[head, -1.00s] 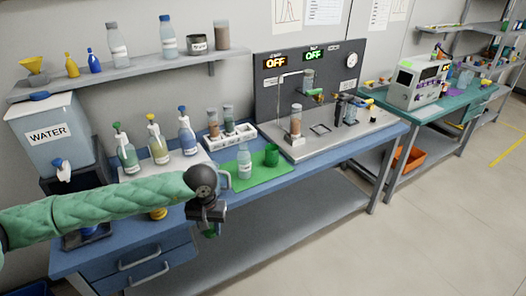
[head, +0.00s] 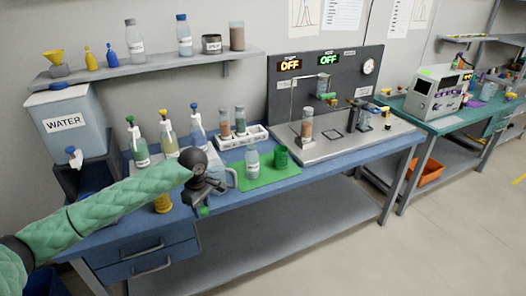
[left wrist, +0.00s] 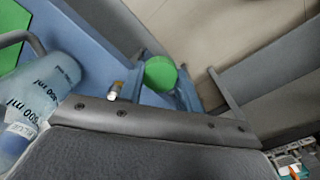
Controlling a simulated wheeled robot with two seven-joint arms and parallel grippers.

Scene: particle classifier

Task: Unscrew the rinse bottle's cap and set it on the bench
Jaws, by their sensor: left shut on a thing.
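My left gripper (head: 203,204) is low at the bench's front edge and shut on a round green cap (left wrist: 160,74). The cap sits between the blue fingertips in the left wrist view; a bit of it shows under the gripper in the head view. A clear bottle with a pale label (head: 252,163) stands upright on the green mat (head: 262,183), right of my gripper and apart from it. I cannot tell whether its mouth is bare. My right gripper is out of view.
A clear jug (head: 228,179) stands close to my left gripper's right. A green cup (head: 281,157) is on the mat. Several spray bottles (head: 168,142) stand behind my arm.

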